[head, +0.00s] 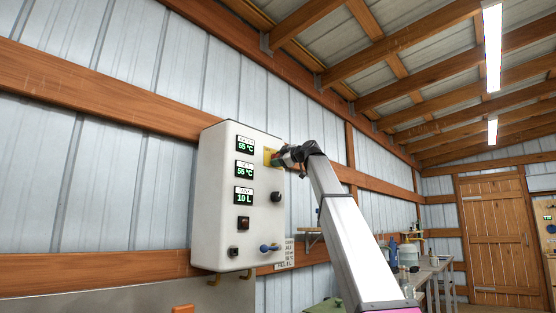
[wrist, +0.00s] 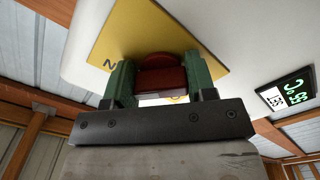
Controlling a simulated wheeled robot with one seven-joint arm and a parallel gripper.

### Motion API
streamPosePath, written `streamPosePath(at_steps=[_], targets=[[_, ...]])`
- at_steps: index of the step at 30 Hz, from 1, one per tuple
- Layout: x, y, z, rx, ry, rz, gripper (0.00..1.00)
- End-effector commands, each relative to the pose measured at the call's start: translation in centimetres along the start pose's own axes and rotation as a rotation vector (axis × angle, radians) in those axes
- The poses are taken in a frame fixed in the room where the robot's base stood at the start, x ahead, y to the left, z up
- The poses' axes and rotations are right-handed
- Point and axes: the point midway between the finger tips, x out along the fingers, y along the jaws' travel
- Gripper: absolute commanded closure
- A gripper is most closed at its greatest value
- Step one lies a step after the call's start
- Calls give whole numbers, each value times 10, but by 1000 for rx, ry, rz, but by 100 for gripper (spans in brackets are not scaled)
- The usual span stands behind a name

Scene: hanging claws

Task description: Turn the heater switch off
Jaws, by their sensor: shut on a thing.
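The heater (head: 215,180) is a white box on the wall, with a yellow plate (head: 268,153) at the upper right of its front. The plate also shows in the wrist view (wrist: 130,35), with a red switch (wrist: 162,78) on it. My gripper (head: 279,160) reaches the plate from the right. In the wrist view its two green fingers (wrist: 160,82) stand on either side of the red switch and are shut on it. The plate's lettering is mostly hidden, so I cannot read the switch position.
The heater front also has green-lit displays (head: 244,170), a dark knob (head: 276,197), a dark red button (head: 243,223) and a blue-handled valve (head: 270,247). A cluttered bench (head: 435,268) stands at the right, before a wooden door (head: 495,240).

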Motion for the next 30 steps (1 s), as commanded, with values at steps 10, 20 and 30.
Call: streamPosePath(at_steps=[10,20,30], targets=[[0,2,0,-376,0,-2,82],[0,2,0,-431,0,-2,82],[0,2,-1,-674,0,-2,82]])
